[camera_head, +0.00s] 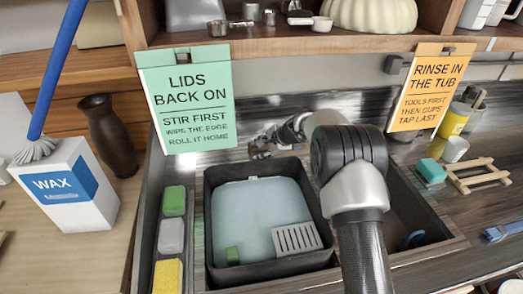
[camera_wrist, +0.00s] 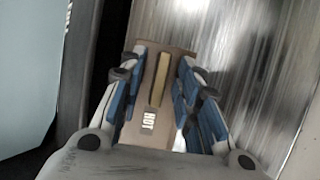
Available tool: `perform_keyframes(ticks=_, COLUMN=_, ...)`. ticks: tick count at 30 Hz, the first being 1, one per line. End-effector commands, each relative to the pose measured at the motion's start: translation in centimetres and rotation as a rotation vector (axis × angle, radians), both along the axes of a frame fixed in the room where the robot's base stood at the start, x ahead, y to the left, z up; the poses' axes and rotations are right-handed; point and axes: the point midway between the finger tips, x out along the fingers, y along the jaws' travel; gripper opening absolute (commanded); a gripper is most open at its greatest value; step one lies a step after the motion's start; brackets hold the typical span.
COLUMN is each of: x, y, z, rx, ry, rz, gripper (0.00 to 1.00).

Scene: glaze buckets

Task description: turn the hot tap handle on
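The hot tap handle shows in the wrist view as a narrow yellowish bar (camera_wrist: 160,78) on a brown piece with a white HOT label (camera_wrist: 149,121). My gripper (camera_wrist: 163,82) has its blue-padded fingers spread apart, one on each side of the brown piece. The bar stands between them with a gap on both sides. I cannot tell whether the pads touch the brown piece's edges. In the head view my gripper (camera_head: 262,151) is small, behind the far rim of the dark tub, and my arm reaches over the sink to it. The handle cannot be made out there.
A green sign (camera_head: 187,100) and an orange sign (camera_head: 425,90) hang from the shelf above. Sponges (camera_head: 171,236) line the left ledge.

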Motion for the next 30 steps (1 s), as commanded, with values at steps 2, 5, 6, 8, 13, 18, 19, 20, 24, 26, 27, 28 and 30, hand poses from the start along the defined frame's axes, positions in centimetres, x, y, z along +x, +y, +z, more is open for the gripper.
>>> perform_keyframes(ticks=2, x=0.02, y=0.02, z=0.04, rx=0.000, ry=-0.001, rz=0.000, gripper=0.31)
perform_keyframes(ticks=5, x=0.01, y=0.02, z=0.06, rx=0.000, ry=-0.001, rz=0.000, gripper=0.31)
perform_keyframes(ticks=6, x=0.01, y=0.01, z=0.05, rx=0.000, ry=0.000, rz=0.000, gripper=0.29)
perform_keyframes(ticks=8, x=0.00, y=0.01, z=0.06, rx=0.000, ry=0.000, rz=0.001, gripper=0.25)
perform_keyframes(ticks=13, x=0.00, y=0.01, z=0.06, rx=0.000, ry=0.000, rz=0.001, gripper=0.14)
perform_keyframes(ticks=18, x=-0.01, y=0.01, z=0.06, rx=0.000, ry=0.000, rz=0.001, gripper=0.02)
perform_keyframes(ticks=19, x=-0.01, y=0.01, z=0.06, rx=0.000, ry=0.000, rz=0.001, gripper=0.00)
perform_keyframes(ticks=20, x=0.00, y=0.01, z=0.07, rx=0.000, ry=0.000, rz=0.001, gripper=0.00)
perform_keyframes(ticks=24, x=-0.01, y=0.00, z=0.06, rx=0.000, ry=0.000, rz=0.001, gripper=0.00)
perform_keyframes(ticks=26, x=-0.01, y=0.01, z=0.06, rx=0.000, ry=0.000, rz=0.001, gripper=0.00)
perform_keyframes(ticks=27, x=-0.01, y=0.00, z=0.08, rx=0.000, ry=0.000, rz=0.001, gripper=0.00)
perform_keyframes(ticks=28, x=-0.01, y=0.00, z=0.08, rx=-0.001, ry=-0.001, rz=0.002, gripper=0.00)
perform_keyframes(ticks=30, x=0.00, y=0.01, z=0.11, rx=-0.005, ry=-0.002, rz=0.008, gripper=0.00)
